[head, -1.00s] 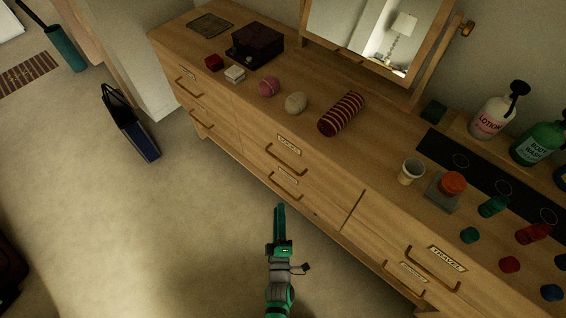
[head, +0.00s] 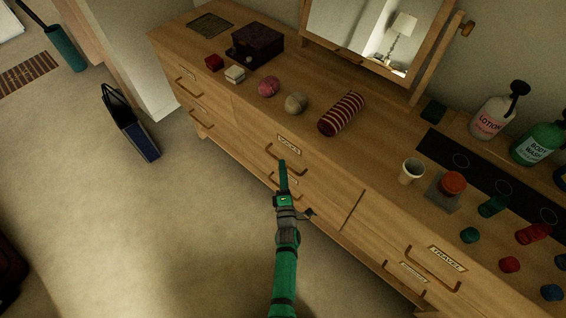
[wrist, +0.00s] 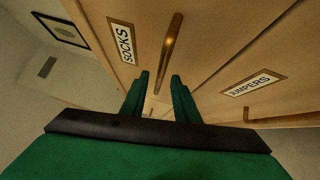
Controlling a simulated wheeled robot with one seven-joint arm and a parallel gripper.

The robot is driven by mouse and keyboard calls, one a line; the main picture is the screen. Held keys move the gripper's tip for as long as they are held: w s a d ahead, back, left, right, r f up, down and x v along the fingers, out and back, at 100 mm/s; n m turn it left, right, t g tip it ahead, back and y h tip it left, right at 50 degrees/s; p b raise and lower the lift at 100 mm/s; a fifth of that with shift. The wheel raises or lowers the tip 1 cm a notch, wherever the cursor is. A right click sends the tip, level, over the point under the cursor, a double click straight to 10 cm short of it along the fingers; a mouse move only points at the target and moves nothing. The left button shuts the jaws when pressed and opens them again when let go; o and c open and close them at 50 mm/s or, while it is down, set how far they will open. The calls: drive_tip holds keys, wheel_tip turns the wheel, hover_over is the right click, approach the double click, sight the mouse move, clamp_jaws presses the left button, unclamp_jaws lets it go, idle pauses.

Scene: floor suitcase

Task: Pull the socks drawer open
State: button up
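The socks drawer (head: 262,143) is the upper middle drawer of the wooden dresser, and it looks shut. Its label reads SOCKS in the wrist view (wrist: 122,43), beside its bar handle (wrist: 168,50). In the head view the handle (head: 299,170) is partly hidden by my gripper (head: 283,163). In the wrist view my gripper (wrist: 160,80) is open, with a clear gap between its two green fingers. The handle's near end lies in line with that gap; I cannot tell if the fingers touch it.
The jumpers drawer label (wrist: 252,84) and its handle are close beside my gripper. Rolled socks (head: 296,103), a striped roll (head: 341,115) and a dark box (head: 257,46) stand on top. A blue bag (head: 131,125) stands on the floor. The carpet before the dresser is clear.

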drive_tip(key=shift+w+a+r, duration=0.1)
drive_tip(key=shift+w+r, duration=0.05)
drive_tip(key=shift+w, duration=0.65)
drive_tip(key=shift+w+a+r, duration=0.1)
drive_tip(key=shift+w, duration=0.7)
clamp_jaws()
